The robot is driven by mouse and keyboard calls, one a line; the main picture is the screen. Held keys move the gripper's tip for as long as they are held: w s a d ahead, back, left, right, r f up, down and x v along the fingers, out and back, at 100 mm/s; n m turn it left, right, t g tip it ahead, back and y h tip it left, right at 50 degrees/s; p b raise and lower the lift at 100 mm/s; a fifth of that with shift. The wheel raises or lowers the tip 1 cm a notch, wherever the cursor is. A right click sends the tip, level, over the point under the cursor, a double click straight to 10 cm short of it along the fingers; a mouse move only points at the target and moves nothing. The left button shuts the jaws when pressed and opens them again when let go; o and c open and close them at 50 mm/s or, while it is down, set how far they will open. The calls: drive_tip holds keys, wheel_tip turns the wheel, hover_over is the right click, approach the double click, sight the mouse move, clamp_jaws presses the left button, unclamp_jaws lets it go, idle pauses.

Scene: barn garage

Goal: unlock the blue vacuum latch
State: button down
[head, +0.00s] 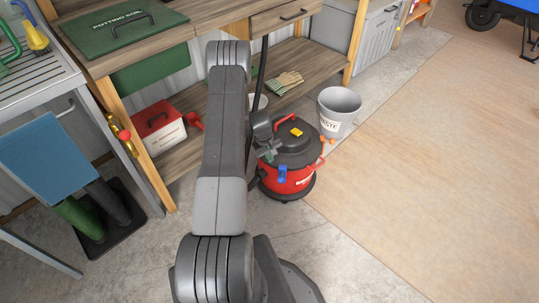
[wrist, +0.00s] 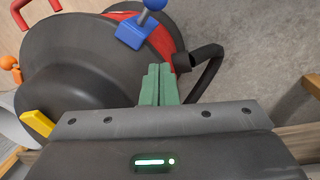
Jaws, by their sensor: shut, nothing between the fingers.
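The red and black vacuum (head: 293,184) stands on the concrete floor, right of my arm in the head view. Its blue latch (head: 283,174) is on the near side, at the rim of the black lid. In the wrist view the blue latch (wrist: 131,33) shows at the top, with a round blue knob (wrist: 154,4) partly cut by the frame edge. My gripper (head: 270,156) is over the near left part of the lid, close to the latch. In the wrist view its green fingers (wrist: 158,69) are together and empty, apart from the latch in the picture.
A black hose (wrist: 208,68) curves beside the fingers. A yellow part (head: 296,132) sits on the lid. The wooden workbench (head: 190,30) stands behind, with a red-lidded box (head: 160,125) below. A grey waste bin (head: 340,108) is behind right. The wooden floor at right is clear.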

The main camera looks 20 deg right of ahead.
sight(281, 180)
drive_tip(key=s+d+f, duration=0.1)
drive_tip(key=s+f, duration=0.3)
drive_tip(key=f, duration=0.1)
drive_tip(key=shift+d+f+b, duration=0.15)
drive_tip(key=shift+f+b, duration=0.1)
drive_tip(key=shift+b, duration=0.2)
